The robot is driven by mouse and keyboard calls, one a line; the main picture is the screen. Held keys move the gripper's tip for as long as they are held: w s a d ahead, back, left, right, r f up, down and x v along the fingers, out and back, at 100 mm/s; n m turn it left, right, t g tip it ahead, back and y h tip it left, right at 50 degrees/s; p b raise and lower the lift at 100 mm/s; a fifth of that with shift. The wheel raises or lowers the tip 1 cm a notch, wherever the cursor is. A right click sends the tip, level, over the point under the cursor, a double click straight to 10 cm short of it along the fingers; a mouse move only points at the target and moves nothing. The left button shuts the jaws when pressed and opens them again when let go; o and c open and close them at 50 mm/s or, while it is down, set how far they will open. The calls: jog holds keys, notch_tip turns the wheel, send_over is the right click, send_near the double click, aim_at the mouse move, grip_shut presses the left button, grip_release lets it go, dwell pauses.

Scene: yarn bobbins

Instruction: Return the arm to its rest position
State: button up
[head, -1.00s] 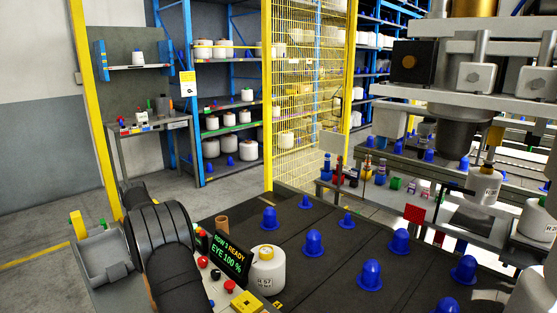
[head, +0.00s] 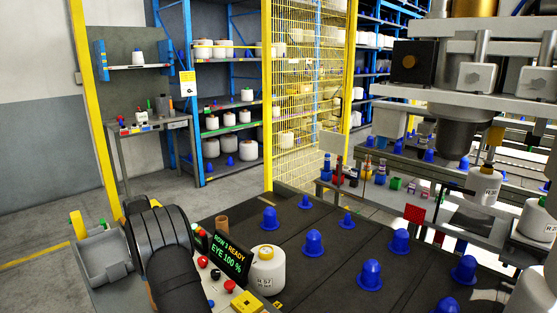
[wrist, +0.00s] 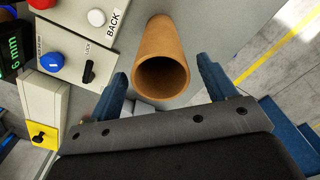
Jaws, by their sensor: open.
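My gripper (wrist: 161,84) shows in the wrist view as two blue fingers, open with a wide gap between them. An open-ended brown cardboard tube (wrist: 162,45) appears between the fingertips in the picture, with a clear gap on each side. No contact with it shows. In the head view, a small brown tube (head: 222,224) stands beside the row display. My black arm (head: 166,245) rises at the lower left there. My fingers are hidden in that view.
A control panel with a display (head: 230,257) and a white yarn bobbin (head: 268,270) stand right of my arm. A grey tray (head: 101,262) lies left of it. Several blue pegs (head: 314,243) rise from the dark deck. A yellow mesh fence (head: 307,100) stands behind.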

jog(key=d+r, duration=0.7)
jog(key=d, duration=0.5)
jog(key=d+f+m, duration=0.2)
jog(key=d+m, duration=0.2)
jog(key=d, duration=0.7)
jog(key=s+d+f+m, duration=0.1)
jog(key=d+m, duration=0.4)
jog(key=d, duration=0.7)
jog(key=d+f+m, duration=0.3)
jog(key=d+m, duration=0.2)
jog(key=d, duration=0.7)
jog(key=shift+s, duration=0.15)
